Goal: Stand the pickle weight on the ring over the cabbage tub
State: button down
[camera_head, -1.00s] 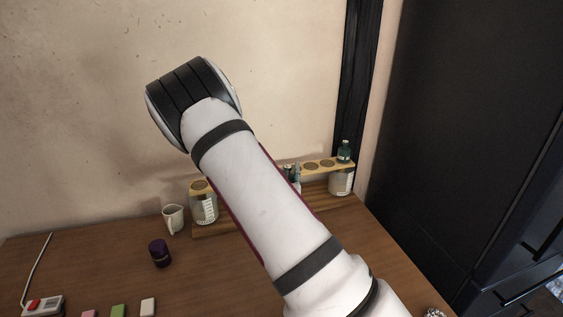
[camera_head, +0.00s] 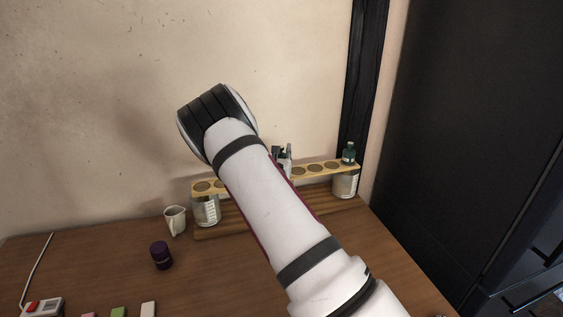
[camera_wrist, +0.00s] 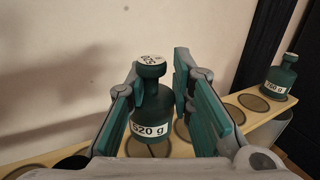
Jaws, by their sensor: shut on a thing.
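My gripper (camera_wrist: 158,88) is shut on a dark green weight (camera_wrist: 152,104) with a knob top and a white "520 g" label, upright between the fingers. It is over a pale wooden strip (camera_wrist: 262,128) with several round ring marks; I cannot tell whether its base touches the strip. In the head view my gripper (camera_head: 284,160) is mostly behind my arm, above the strip (camera_head: 283,172). A second green weight (camera_wrist: 281,76) stands at the strip's right end, also in the head view (camera_head: 348,154). Which tub holds cabbage cannot be read.
Labelled glass jars stand under the strip's left end (camera_head: 207,210) and right end (camera_head: 345,185), on a wooden board (camera_head: 228,231). A white jug (camera_head: 175,220) and a dark purple jar (camera_head: 161,255) stand to the left. A dark cabinet (camera_head: 470,130) is at the right.

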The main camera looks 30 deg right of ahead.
jog(key=shift+w+d+f, duration=0.1)
jog(key=shift+w+d, duration=0.05)
jog(key=shift+w, duration=0.35)
jog(key=shift+f, duration=1.55)
jog(key=shift+f, duration=0.15)
jog(key=c, duration=1.4)
grip_release()
jog(key=shift+s, duration=0.1)
